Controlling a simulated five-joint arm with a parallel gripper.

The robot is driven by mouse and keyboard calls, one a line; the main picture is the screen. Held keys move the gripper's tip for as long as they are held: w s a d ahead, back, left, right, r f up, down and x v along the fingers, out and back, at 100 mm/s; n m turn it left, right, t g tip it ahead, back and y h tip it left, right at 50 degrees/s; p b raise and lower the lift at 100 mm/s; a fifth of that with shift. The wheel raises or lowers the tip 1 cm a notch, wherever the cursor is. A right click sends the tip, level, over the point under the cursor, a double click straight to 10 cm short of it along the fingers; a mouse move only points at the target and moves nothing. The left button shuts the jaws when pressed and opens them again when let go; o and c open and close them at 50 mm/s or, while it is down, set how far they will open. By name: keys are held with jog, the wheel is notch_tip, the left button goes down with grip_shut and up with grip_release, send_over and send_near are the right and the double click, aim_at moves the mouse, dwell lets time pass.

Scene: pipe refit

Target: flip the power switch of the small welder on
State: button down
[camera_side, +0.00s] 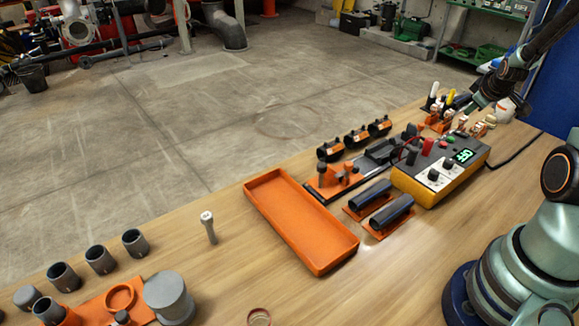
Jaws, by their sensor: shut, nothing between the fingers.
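The small welder (440,172) is a yellow box with a dark top, standing on the right part of the table. Its top carries a lit green display (463,155), a white panel with black knobs (434,174), and red and green parts along the back edge. I cannot tell which part is the power switch or how it is set. My gripper (471,107) reaches in from the upper right and is shut and empty. It appears behind the welder in the picture, apart from it, near small copper-coloured parts; its fingertips are small and hard to make out.
An empty orange tray (299,222) lies left of the welder. Dark pipes on orange holders (391,211) lie between them. An orange clamp fixture (333,184) and several black couplings (357,138) stand behind. A black cable (516,150) runs right. Grey fittings (100,259) stand front left.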

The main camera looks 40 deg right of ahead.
aim_at(465, 136)
jog(key=shift+s+f, duration=0.15)
jog(key=shift+f, duration=0.95)
jog(key=shift+s+f, duration=0.15)
jog(key=shift+f, duration=0.9)
jog(key=shift+f, duration=0.15)
jog(key=shift+s+f, duration=0.1)
jog(key=shift+f, duration=0.15)
dwell(0.4)
jog(key=shift+f, duration=0.35)
dwell(0.4)
jog(key=shift+s+d+f, duration=0.1)
jog(key=shift+s+f, duration=0.05)
jog(key=shift+f, duration=0.05)
dwell(0.7)
jog(key=shift+r, duration=0.15)
jog(key=shift+a+r, duration=0.25)
jog(key=shift+r, duration=0.05)
jog(key=shift+r, duration=0.15)
